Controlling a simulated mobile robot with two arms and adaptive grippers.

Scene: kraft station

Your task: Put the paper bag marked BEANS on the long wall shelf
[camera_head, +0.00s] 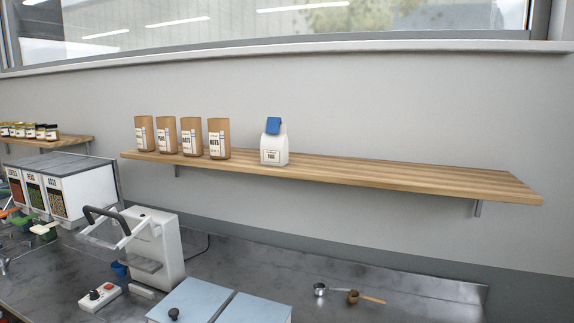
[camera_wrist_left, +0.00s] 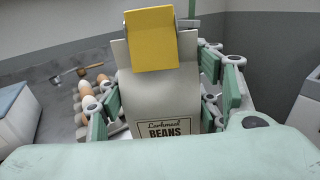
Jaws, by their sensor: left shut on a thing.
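The paper bag marked BEANS (camera_wrist_left: 160,95) shows in the left wrist view, a pale bag with a yellow top fold and its label facing the camera. My left gripper (camera_wrist_left: 165,110) is shut on it, with a green-padded finger on each side. The bag looks upright in that view. The long wall shelf (camera_head: 420,178) is a wooden board on the wall in the head view. Neither of my grippers nor the BEANS bag shows in the head view.
Several brown packets (camera_head: 191,137) and a white bag with a blue top (camera_head: 274,145) stand on the shelf's left half; its right half is bare. Below are a counter (camera_head: 330,270) with two scoops and a grey machine (camera_head: 155,245). Eggs (camera_wrist_left: 88,95) sit beside the gripper in the wrist view.

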